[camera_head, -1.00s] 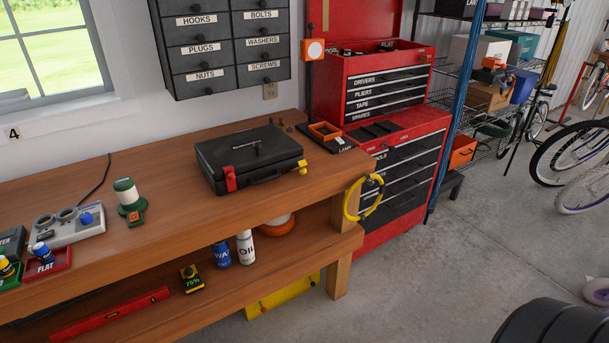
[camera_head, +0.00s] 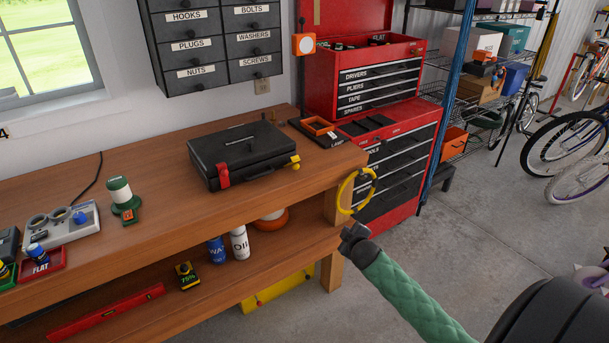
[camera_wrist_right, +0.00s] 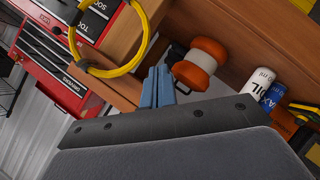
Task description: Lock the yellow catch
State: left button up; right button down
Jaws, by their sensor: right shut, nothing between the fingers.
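The black case (camera_head: 246,146) lies with its lid down on the wooden workbench. The yellow catch (camera_head: 295,161) is at the right end of its front edge and appears to stick outward. The red catch (camera_head: 222,175) lies against the front near the left end. My right gripper (camera_head: 352,236) is in front of the bench's right end, below and to the right of the yellow catch and well apart from it. In the right wrist view, its fingers (camera_wrist_right: 157,87) are together and empty. The case is not in the wrist view. My left gripper is not in view.
A yellow ring (camera_head: 346,194) hangs at the bench's right end, just above my right gripper; it also shows in the wrist view (camera_wrist_right: 142,58). A red tool cabinet (camera_head: 402,222) stands behind. The bench front is clear.

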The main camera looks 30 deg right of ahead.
jog(key=w+d+r+n+t+y, duration=0.2)
jog(key=w+r+n+t, duration=0.1)
jog(key=r+n+t, duration=0.3)
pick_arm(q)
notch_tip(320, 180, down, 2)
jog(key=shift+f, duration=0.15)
pick_arm(e)
jog(key=a+r+n+t+y, duration=0.2)
jog(key=a+r+n+y, duration=0.4)
jog(key=n, duration=0.3)
jog(key=shift+s+a+r+t+y, duration=0.25)
jog(key=shift+a+r+t+y, duration=0.15)
jog(key=shift+r+y, duration=0.2)
send_near(298, 168)
jog(key=x, duration=0.5)
jog(key=shift+w, duration=0.6)
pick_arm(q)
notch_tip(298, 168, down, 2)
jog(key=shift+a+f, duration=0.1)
pick_arm(e)
jog(key=shift+w+a+r, duration=0.1)
jog(key=shift+w, duration=0.25)
